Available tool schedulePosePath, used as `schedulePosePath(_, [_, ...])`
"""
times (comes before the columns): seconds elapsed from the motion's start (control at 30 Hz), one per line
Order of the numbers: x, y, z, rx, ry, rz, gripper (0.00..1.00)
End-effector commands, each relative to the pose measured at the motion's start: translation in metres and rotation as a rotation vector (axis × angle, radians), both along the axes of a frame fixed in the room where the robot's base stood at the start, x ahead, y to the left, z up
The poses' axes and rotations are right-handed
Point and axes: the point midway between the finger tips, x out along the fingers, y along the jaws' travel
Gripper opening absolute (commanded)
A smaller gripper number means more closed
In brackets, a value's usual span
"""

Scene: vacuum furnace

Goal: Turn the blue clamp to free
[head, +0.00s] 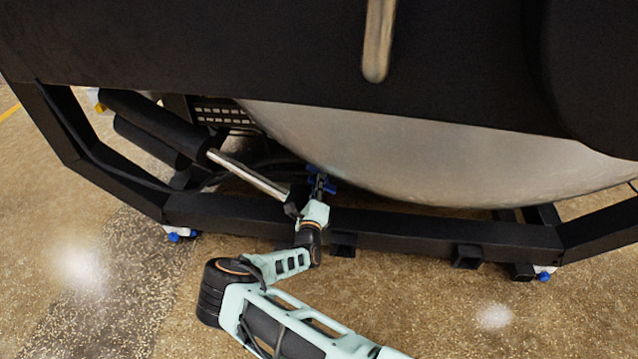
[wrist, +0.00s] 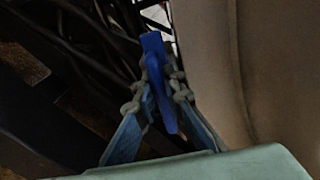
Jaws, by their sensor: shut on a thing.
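The blue clamp (wrist: 157,62) stands upright between the fingers in the wrist view, its blue lever reaching up past the fingertips. My gripper (wrist: 160,100) is shut on it, with one finger on each side. In the head view the blue clamp (head: 318,183) shows small, low beside the big rounded metal vessel and above the black frame beam. My gripper (head: 319,196) reaches it from below in that view. The clamp's base and mount are too dark and too small to make out.
The rounded metal vessel (head: 430,160) curves close on the right of the clamp. A black frame beam (head: 400,232) runs below it. A piston rod (head: 248,174) slants in from the left. Dark hoses (wrist: 75,25) lie left in the wrist view.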

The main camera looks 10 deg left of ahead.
Motion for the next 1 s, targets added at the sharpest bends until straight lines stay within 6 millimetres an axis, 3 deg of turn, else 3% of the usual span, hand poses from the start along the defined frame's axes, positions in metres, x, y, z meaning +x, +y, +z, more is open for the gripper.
schedulePosePath(0.67, [-0.0009,-0.0006,-0.0026,-0.062,0.006,-0.001,0.0])
schedulePosePath(0.7, [-0.0009,-0.0007,-0.0025,-0.062,0.006,-0.001,0.13])
schedulePosePath(0.83, [-0.0007,-0.0004,-0.0022,-0.061,0.005,-0.001,0.27])
schedulePosePath(1.0, [-0.0004,-0.0001,-0.0014,-0.06,0.003,0.0,0.28])
